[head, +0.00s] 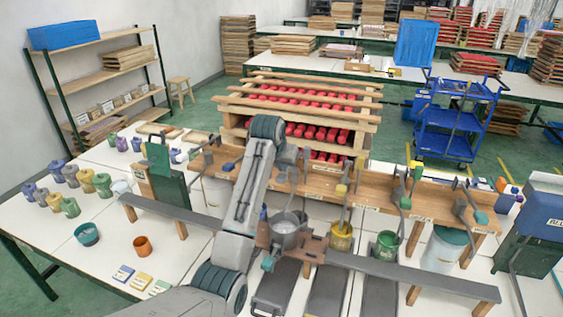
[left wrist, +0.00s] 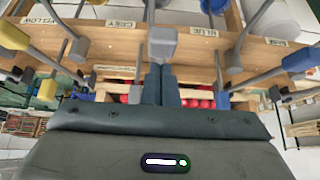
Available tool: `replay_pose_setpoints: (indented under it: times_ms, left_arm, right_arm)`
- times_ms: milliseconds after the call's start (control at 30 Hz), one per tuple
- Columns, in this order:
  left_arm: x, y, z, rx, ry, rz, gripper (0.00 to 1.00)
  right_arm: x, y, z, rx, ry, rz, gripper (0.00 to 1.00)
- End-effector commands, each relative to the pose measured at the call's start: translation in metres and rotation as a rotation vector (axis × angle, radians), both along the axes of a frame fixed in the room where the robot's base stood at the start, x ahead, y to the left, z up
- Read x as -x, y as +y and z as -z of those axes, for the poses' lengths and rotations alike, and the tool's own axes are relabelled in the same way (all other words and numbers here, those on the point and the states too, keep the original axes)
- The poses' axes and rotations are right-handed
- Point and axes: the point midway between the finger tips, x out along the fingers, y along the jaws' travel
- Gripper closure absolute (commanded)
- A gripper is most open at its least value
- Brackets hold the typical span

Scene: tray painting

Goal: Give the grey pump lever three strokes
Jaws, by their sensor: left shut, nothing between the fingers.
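The grey pump lever with its grey knob (left wrist: 162,42) shows in the left wrist view, near the GREY label (left wrist: 120,24) on the wooden rack. My left gripper (left wrist: 160,70) is shut and empty, its fingertips pointing at the knob. I cannot tell whether they touch it. In the head view my left gripper (head: 292,176) is small and partly hidden by my arm, over the rack's middle. The grey lever is hard to make out there. A grey pot (head: 286,226) stands below on a wooden stand. My right gripper is not in view.
The yellow lever knob (left wrist: 14,35) and blue lever knob (left wrist: 301,60) flank the grey one. A yellow pot (head: 341,236) and a green pot (head: 387,245) stand right of the grey pot. Colored jars (head: 86,181) stand on the left table. A long grey bar (head: 415,274) crosses the front.

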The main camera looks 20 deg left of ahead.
Motion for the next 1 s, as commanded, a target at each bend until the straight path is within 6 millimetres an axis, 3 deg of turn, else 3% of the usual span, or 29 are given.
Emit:
replay_pose_setpoints:
  times_ms: [1000]
  left_arm:
    - [0.001, 0.000, 0.075, 0.000, 0.004, 0.000, 1.00]
  right_arm:
    - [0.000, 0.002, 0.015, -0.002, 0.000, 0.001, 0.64]
